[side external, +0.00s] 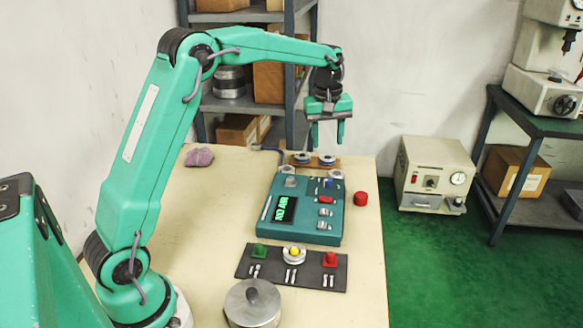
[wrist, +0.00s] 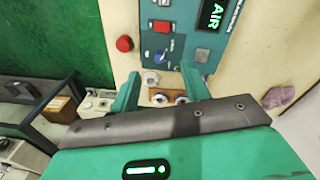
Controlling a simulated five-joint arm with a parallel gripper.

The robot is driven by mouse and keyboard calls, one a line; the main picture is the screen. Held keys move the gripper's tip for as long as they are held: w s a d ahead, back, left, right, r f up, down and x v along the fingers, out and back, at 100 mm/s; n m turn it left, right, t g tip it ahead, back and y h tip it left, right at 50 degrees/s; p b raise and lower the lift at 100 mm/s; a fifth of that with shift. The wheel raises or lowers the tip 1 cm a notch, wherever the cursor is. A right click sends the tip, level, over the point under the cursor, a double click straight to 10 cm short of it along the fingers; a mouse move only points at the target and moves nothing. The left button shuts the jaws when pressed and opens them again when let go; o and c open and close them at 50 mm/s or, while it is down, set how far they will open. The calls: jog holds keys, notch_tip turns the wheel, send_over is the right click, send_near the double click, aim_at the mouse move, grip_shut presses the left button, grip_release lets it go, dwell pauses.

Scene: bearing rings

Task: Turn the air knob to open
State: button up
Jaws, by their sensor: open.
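A teal control box (side external: 335,236) lies on the table, its display (side external: 284,209) reading "NO AIR". A small blue knob (side external: 328,184) sits on its top near the far edge; it also shows in the wrist view (wrist: 161,56). I cannot read its label, so I cannot be sure it is the air knob.
A wooden block (side external: 315,161) with two rings stands behind the box. A dark panel (side external: 275,280) with green, yellow and red buttons and a metal cylinder (side external: 252,303) are in front. A purple cloth (side external: 199,157) lies far left.

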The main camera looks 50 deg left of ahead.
aim_at(328, 180)
jog(key=w+a+f+n, duration=0.1)
jog(key=f, duration=0.1)
jog(key=w+a+f+n+g, duration=0.1)
jog(key=w+f, duration=0.1)
jog(key=f, duration=0.1)
jog(key=w+a+f+n, duration=0.1)
jog(key=w+f, duration=0.1)
jog(key=f, duration=0.1)
jog(key=shift+w+a+f, duration=0.1)
jog(key=shift+a+f, duration=0.15)
jog(key=shift+a, duration=0.15)
jog(key=shift+f, duration=3.95)
jog(key=c, duration=1)
